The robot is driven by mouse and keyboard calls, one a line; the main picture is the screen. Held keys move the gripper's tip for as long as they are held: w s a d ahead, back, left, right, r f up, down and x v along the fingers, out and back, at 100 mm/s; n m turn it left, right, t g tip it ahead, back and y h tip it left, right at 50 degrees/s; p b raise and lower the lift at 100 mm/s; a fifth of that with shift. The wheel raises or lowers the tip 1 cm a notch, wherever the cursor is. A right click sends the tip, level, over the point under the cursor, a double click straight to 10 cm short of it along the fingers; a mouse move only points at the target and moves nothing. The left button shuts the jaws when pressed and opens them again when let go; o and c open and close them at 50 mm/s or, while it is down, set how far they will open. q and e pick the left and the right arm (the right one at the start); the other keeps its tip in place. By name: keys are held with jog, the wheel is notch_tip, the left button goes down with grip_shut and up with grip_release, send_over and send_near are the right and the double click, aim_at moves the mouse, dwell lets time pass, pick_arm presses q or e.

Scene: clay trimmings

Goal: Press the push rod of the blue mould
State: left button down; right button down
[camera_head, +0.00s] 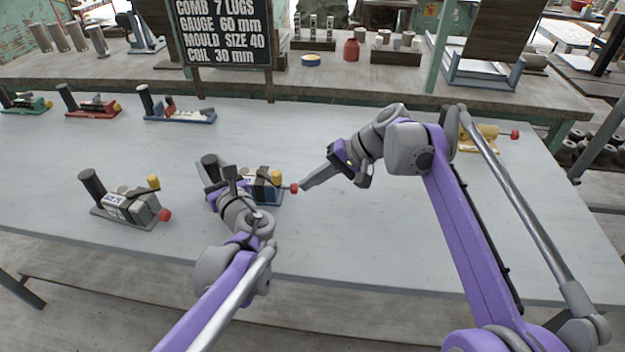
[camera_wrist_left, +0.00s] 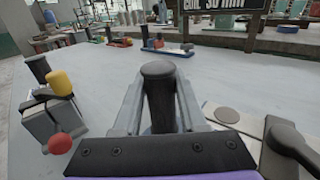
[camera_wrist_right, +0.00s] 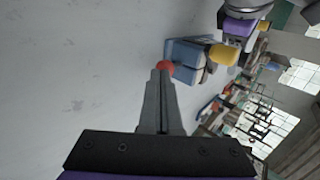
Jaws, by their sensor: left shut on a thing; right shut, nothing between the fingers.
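The blue mould (camera_head: 264,198) lies on the grey table, partly hidden behind my left arm. It has a black upright post (camera_head: 208,161), a yellow knob (camera_head: 278,176) and a red-ended push rod (camera_head: 294,188). My left gripper (camera_head: 219,176) is shut on the black post, which stands between its fingers in the left wrist view (camera_wrist_left: 158,95). My right gripper (camera_head: 305,186) is shut and empty, with its tips at the red end. In the right wrist view the red end (camera_wrist_right: 166,67) sits right at the fingertips; contact is unclear.
A similar grey mould (camera_head: 125,206) with a red end stands to the left. Green (camera_head: 25,105), red (camera_head: 95,107) and another blue-based mould (camera_head: 180,116) line the back left; a yellow one (camera_head: 483,138) is at right. A sign (camera_head: 221,32) stands behind. The table's front middle is clear.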

pick_arm(q)
jog(key=shift+d, duration=0.1)
pick_arm(e)
jog(key=shift+a, duration=1.35)
jog(key=v, duration=1)
jog(key=shift+d, duration=0.15)
pick_arm(q)
jog(key=shift+c, duration=1.9)
grip_release()
